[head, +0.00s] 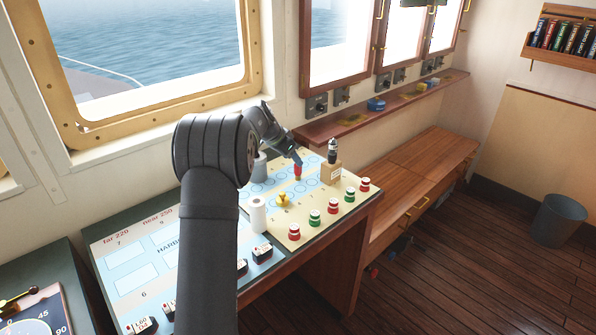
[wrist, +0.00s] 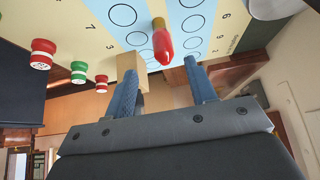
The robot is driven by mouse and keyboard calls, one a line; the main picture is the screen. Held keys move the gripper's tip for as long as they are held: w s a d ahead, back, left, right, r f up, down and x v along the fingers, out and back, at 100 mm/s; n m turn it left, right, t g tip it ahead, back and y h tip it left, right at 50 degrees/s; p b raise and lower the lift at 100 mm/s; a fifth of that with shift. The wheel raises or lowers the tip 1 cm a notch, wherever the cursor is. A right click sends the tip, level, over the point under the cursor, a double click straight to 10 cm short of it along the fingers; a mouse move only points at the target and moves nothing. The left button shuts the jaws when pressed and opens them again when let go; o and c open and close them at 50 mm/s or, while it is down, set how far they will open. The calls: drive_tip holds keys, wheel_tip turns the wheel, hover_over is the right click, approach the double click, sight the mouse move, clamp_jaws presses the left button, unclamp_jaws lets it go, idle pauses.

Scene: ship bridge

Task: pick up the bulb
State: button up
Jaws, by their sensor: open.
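The bulb appears to be the small red, rounded piece (head: 298,172) on the cream and blue panel of the console. In the wrist view the red bulb (wrist: 163,46) has a tan base and lies just beyond the fingertips, between their lines. My gripper (head: 296,158) is close above it in the head view. In the wrist view my gripper (wrist: 160,70) is open, with two blue fingers apart and nothing held between them.
A wooden block (head: 331,173) with a dark-topped piece (head: 333,151) stands close right of the bulb; the block (wrist: 130,64) is near the left finger in the wrist view. A white cylinder (head: 258,216), yellow knob (head: 283,201) and several red and green buttons (head: 315,218) share the console.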

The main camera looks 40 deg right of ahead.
sight(300, 169)
drive_tip(key=x, duration=0.8)
drive_tip(key=shift+w+d+f, duration=0.2)
drive_tip(key=shift+w+f, duration=0.05)
drive_tip(key=shift+f, duration=0.05)
drive_tip(key=c, duration=1)
